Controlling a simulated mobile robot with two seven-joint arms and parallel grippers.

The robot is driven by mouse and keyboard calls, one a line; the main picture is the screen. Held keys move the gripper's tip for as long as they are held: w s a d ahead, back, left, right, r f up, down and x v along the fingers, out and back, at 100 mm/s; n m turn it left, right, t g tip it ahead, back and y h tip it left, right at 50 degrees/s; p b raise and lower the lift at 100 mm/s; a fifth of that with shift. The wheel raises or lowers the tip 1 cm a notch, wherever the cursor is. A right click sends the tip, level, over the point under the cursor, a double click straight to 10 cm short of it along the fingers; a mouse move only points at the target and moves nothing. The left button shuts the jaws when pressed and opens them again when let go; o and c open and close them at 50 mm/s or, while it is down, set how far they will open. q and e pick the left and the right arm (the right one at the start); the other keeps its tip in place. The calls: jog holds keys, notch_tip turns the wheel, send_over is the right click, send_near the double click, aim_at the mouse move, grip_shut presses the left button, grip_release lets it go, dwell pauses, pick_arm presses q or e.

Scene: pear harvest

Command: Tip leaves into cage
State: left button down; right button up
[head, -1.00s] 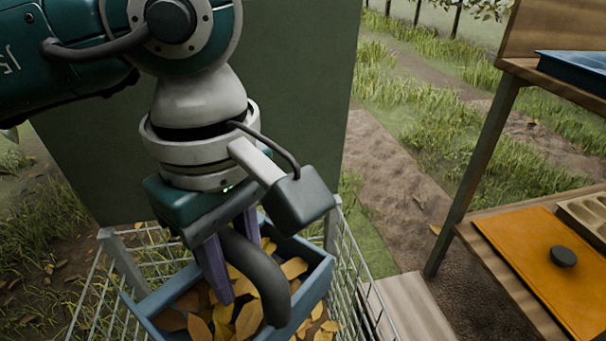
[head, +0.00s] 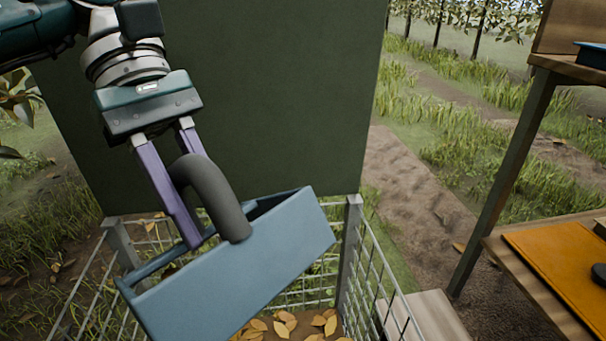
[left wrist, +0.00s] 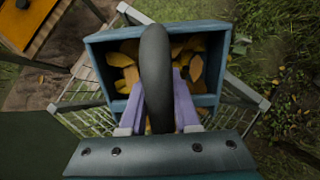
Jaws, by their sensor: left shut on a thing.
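My left gripper (head: 200,205) is shut on the thick dark handle (head: 218,195) of a blue box (head: 240,275). The box hangs tilted over the wire cage (head: 352,240), with a broad outer face towards the head camera. Its inside is mostly hidden in the head view. In the left wrist view, orange and yellow leaves (left wrist: 195,68) show within the frame of the box (left wrist: 210,102), behind the handle (left wrist: 156,70). Other leaves (head: 285,323) lie low in the cage, below the box. My right gripper is not in view.
A dark green panel (head: 265,90) stands right behind the cage. At right is a wooden stand (head: 505,180) with an orange board (head: 560,260) and a blue tray (head: 592,55). A wooden plank (head: 430,318) lies beside the cage. Grass and a dirt path lie beyond.

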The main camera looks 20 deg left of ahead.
pick_arm(q)
jog(key=shift+w+a+f+g+h+b, duration=0.2)
jog(key=shift+a+h+b, duration=0.25)
jog(key=shift+b, duration=0.75)
jog(key=shift+w+a+f+g+h+b, duration=0.1)
jog(key=shift+a+f+h+b, duration=0.3)
jog(key=shift+b, duration=0.75)
jog(key=shift+w+a+f+g+h+b, duration=0.15)
jog(key=shift+a+h+b, duration=0.4)
jog(key=shift+b, duration=0.65)
jog(key=shift+a+r+b, duration=0.15)
jog(key=shift+b, duration=0.35)
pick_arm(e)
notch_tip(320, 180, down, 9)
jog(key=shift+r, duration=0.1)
pick_arm(q)
jog(key=shift+r, duration=0.1)
